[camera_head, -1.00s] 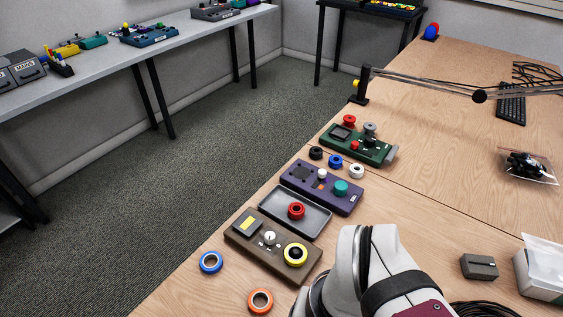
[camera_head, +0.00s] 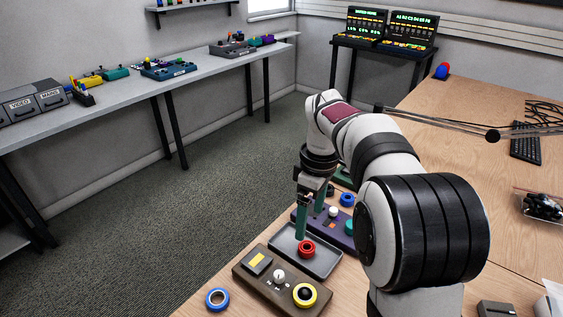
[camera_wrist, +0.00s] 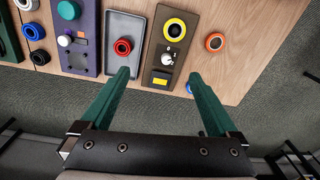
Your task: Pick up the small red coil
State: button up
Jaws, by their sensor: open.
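The small red coil (camera_head: 306,249) lies in a shallow grey tray (camera_head: 324,265). In the wrist view the red coil (camera_wrist: 122,46) sits in the tray (camera_wrist: 124,22), just beyond the tip of the left finger. My gripper (camera_head: 309,224) is above the tray area with its green fingers pointing down, near the coil. In the wrist view my gripper (camera_wrist: 160,75) has its fingers wide apart with nothing between them. The coil lies up and left of the gap, not between the fingers.
A brown box (camera_head: 245,275) with a yellow ring (camera_head: 305,295) is on the near side of the tray. A purple box (camera_wrist: 85,15) is on its other side. A blue ring (camera_head: 217,299) and an orange ring (camera_wrist: 215,42) lie on the wooden table near its edge.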

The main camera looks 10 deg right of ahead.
aim_at(307, 246)
jog(key=w+d+f+n, duration=0.3)
jog(key=w+f+n, duration=0.4)
jog(key=w, duration=0.3)
jog(key=shift+h, duration=0.3)
jog(key=f, duration=1.6)
jog(key=shift+w+a, duration=0.1)
jog(key=shift+a, duration=0.15)
jog(key=c, duration=1.5)
jog(key=shift+r, duration=0.6)
notch_tip(307, 246, up, 3)
jog(key=s+d+r, duration=0.2)
jog(key=d, duration=0.1)
jog(key=s+d+r, duration=0.2)
jog(key=d, duration=0.1)
jog(key=s+d+r, duration=0.2)
jog(key=d+r, duration=0.1)
jog(key=shift+s+d, duration=0.3)
jog(key=shift+s, duration=0.05)
